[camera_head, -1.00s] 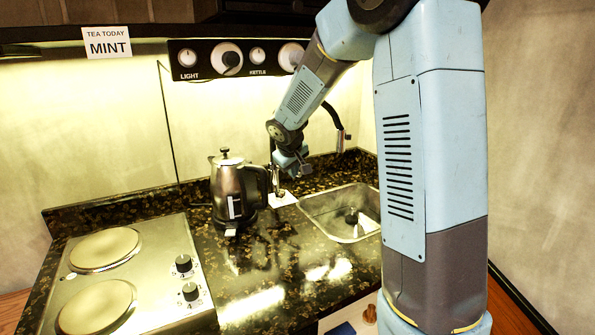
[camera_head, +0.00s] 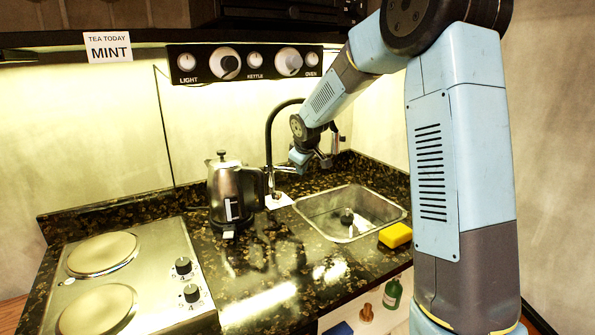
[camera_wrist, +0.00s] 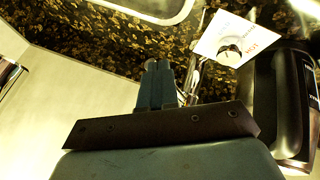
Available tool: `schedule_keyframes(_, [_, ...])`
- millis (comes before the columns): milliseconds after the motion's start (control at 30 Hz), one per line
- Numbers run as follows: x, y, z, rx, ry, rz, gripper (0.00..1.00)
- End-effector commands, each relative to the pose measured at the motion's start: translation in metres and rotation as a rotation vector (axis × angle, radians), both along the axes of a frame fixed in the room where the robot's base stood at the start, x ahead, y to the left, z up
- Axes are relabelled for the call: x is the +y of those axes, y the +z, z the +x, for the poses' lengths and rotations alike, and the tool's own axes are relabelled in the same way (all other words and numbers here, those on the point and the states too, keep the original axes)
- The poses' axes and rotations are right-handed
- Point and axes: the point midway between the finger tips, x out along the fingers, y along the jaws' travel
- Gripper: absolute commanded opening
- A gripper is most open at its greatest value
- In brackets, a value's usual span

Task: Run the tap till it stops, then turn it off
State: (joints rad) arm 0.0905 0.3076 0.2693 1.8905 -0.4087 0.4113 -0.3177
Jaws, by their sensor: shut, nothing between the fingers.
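The tap has a tall black arched spout (camera_head: 269,135) at the back of the counter, partly hidden behind my arm. A slim metal lever (camera_head: 284,169) sticks out sideways at its lower part. The steel sink (camera_head: 325,238) is in front, with a dark drain; I cannot tell whether water runs. My gripper (camera_head: 326,161) is above the sink's back edge, right of the lever. In the wrist view my gripper (camera_wrist: 158,66) has its fingers together and empty. A shiny metal part (camera_wrist: 194,76), apparently of the tap, shows just right of the fingers; contact is unclear.
A steel kettle (camera_head: 224,193) stands left of the tap, with a white card (camera_head: 279,201) beside it. A yellow sponge (camera_head: 396,235) lies at the sink's right front corner. The hob (camera_head: 140,270) is at left, and a knob panel (camera_head: 205,64) hangs above.

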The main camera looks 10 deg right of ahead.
Motion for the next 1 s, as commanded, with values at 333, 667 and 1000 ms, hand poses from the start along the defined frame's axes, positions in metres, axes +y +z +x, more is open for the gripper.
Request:
schedule_keyframes(333, [-0.005,0.0,0.012,0.001,0.006,0.0,0.0])
schedule_keyframes(667, [-0.004,0.0,0.012,0.001,0.008,-0.001,0.0])
schedule_keyframes(1000, [0.008,0.009,-0.014,0.001,0.005,-0.001,0.0])
